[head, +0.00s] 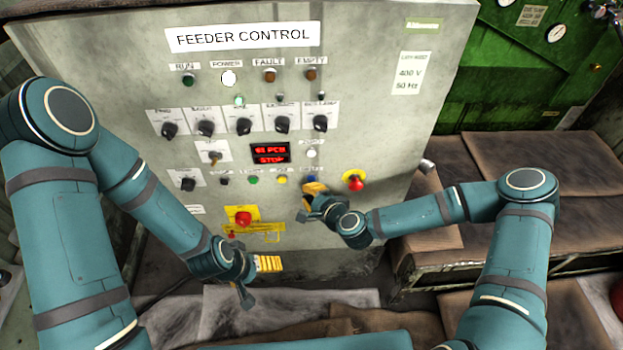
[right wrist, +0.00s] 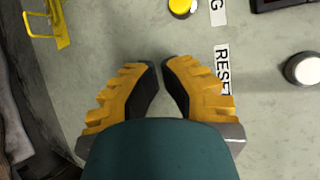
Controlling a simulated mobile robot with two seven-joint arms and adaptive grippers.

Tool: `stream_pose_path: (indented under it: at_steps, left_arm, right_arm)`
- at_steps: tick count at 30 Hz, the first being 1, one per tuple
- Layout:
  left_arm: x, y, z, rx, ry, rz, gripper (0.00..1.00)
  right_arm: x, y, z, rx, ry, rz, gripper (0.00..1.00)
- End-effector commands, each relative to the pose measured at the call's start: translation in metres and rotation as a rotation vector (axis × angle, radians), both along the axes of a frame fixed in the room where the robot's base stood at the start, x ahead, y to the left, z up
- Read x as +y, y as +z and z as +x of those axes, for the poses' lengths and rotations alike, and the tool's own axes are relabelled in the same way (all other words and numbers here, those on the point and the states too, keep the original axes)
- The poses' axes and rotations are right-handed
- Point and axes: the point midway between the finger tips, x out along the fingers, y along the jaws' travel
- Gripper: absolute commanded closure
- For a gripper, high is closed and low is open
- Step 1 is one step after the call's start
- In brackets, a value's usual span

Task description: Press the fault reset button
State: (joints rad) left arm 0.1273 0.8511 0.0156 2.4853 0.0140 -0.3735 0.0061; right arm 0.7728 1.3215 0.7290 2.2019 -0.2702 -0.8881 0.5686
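The grey feeder control panel (head: 370,100) fills the middle of the head view. A blue button (head: 311,179) sits low on it, under a small label, right of a yellow button (head: 282,180). My right gripper (head: 314,189) is right at the blue button, partly over it; contact cannot be told. In the right wrist view its yellow fingers (right wrist: 162,62) are close together with a narrow gap, empty, beside the RESET label (right wrist: 222,70). The blue button is hidden there. My left gripper (head: 256,280) hangs low before the panel; its opening is unclear.
A red emergency button (head: 355,183) on a yellow plate is right of my right gripper. A white button (head: 312,153) is above it. Another red knob (head: 243,218) and a yellow bracket (head: 268,230) are lower left. Brown-topped benches (head: 540,165) stand at right.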

Motion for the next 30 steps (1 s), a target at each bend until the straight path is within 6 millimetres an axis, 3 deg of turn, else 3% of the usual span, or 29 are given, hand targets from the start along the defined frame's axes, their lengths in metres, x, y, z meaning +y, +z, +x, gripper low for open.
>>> stream_pose_path:
  at_steps: [30]
  left_arm:
    - [0.000, -0.003, 0.000, 0.000, 0.000, 0.000, 0.13]
  right_arm:
    - [-0.001, 0.000, 0.012, -0.001, 0.000, 0.000, 1.00]
